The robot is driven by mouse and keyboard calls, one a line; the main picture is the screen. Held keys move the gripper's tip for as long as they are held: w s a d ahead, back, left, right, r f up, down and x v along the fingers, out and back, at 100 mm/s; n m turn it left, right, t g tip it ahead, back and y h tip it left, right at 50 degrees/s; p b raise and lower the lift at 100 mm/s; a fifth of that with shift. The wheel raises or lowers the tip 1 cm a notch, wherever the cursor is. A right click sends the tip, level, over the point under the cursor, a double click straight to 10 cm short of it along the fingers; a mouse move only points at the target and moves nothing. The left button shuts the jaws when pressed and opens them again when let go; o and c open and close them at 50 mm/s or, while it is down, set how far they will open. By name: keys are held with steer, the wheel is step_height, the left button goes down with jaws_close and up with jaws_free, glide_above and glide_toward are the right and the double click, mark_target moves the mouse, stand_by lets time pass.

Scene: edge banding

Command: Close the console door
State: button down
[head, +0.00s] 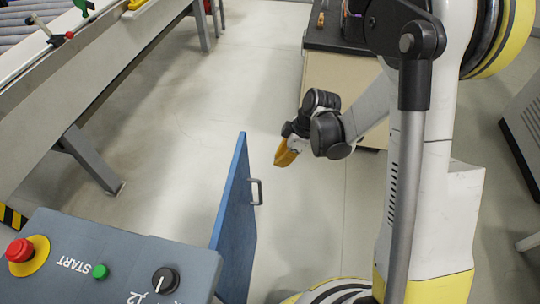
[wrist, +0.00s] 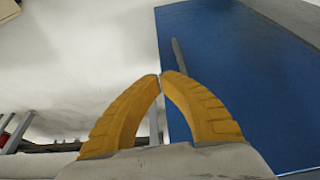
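The blue console door (head: 236,215) stands open, swung out from the grey console (head: 120,270) at the lower left of the head view. A grey handle (head: 256,191) sticks out from its right face. My gripper (head: 284,156), with yellow fingers, is up and to the right of the door, apart from the handle in the head view. In the wrist view the two yellow fingertips (wrist: 160,76) meet, with nothing seen between them. The blue door (wrist: 240,75) fills the right side there, and the grey handle (wrist: 182,58) shows just beyond the fingertips.
The console top carries a red button (head: 20,250), a green start button (head: 100,271) and a black knob (head: 165,280). A long machine with a roller conveyor (head: 30,25) runs along the left. A dark-topped cabinet (head: 335,70) stands behind my arm. The floor between is clear.

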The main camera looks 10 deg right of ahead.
steer(key=w+a+f+b, duration=0.1)
steer(key=a+f+b, duration=0.3)
steer(key=a+f, duration=0.3)
steer(key=shift+w+f+b, duration=0.35)
steer(key=shift+w+f, duration=0.05)
steer(key=shift+f, duration=0.15)
